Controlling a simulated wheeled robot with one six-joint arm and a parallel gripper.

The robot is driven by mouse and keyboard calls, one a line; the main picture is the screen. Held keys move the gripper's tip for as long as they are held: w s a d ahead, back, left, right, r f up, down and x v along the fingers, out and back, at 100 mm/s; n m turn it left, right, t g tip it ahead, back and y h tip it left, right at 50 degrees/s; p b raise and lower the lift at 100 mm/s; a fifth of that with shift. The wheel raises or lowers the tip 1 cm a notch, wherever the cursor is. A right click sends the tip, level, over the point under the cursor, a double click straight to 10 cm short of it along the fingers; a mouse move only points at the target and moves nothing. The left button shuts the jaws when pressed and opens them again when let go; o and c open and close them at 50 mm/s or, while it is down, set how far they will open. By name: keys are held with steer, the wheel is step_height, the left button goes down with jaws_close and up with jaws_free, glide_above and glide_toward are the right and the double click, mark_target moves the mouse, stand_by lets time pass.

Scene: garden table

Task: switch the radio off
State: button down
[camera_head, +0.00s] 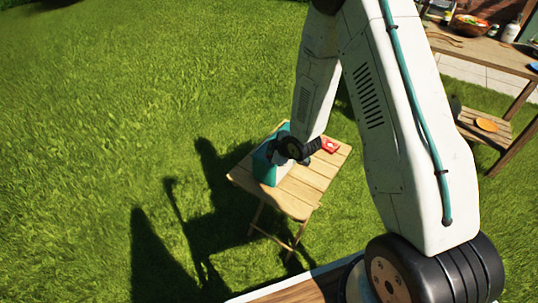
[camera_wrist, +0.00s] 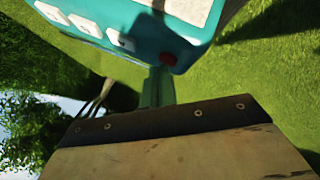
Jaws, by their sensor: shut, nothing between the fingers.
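The teal radio (camera_head: 268,166) stands on a small wooden folding table (camera_head: 305,190), partly hidden behind my wrist in the head view. In the wrist view the radio (camera_wrist: 140,40) fills the top, with several white buttons (camera_wrist: 85,26) in a row and a red button (camera_wrist: 168,59) near its corner. My gripper (camera_wrist: 157,75) is shut and empty, its greenish fingers right beside the red button. I cannot tell whether the fingertips touch it. The fingertips are not clear in the head view.
A red item (camera_head: 330,145) lies on the folding table's far right part. A larger wooden table (camera_head: 485,52) with a bowl (camera_head: 469,25) and other items stands at the upper right, with an orange item (camera_head: 486,125) on its lower shelf. Open grass surrounds the small table.

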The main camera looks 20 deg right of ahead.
steer(key=shift+r, duration=0.4)
steer(key=shift+r, duration=0.15)
step_height(320, 180, up, 6)
steer(key=shift+f, duration=0.1)
stand_by(0.4)
stand_by(0.3)
